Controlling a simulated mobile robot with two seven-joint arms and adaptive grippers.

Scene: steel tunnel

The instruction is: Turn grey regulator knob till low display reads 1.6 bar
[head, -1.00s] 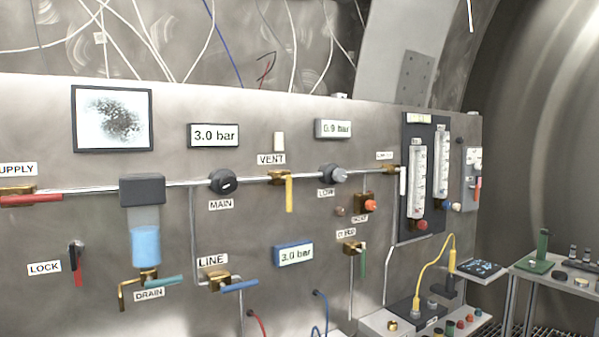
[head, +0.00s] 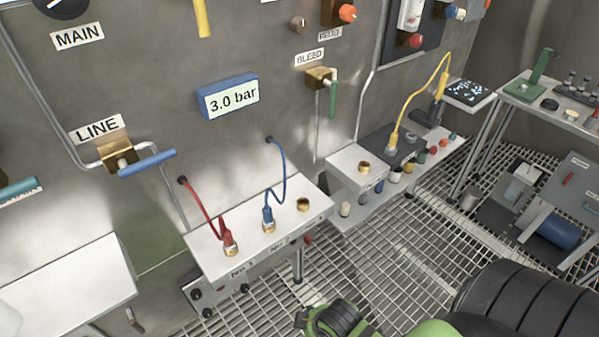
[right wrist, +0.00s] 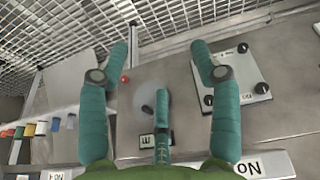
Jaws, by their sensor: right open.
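The grey LOW regulator knob and its display are outside both current views. The head view now looks at the lower part of the steel panel. A blue-framed display (head: 229,97) there reads 3.0 bar. My right arm (head: 345,318) shows in green and black at the bottom of the head view; its fingers cannot be made out there. Beyond the fingers are a grey surface and floor grating. My left gripper is in neither view.
The LINE valve (head: 118,155) has a blue handle, and the BLEED valve (head: 320,77) a green one. A white socket box (head: 205,250) with red and blue hoses juts out below. A side bench (head: 520,92) stands right. Open grating (head: 390,250) lies between.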

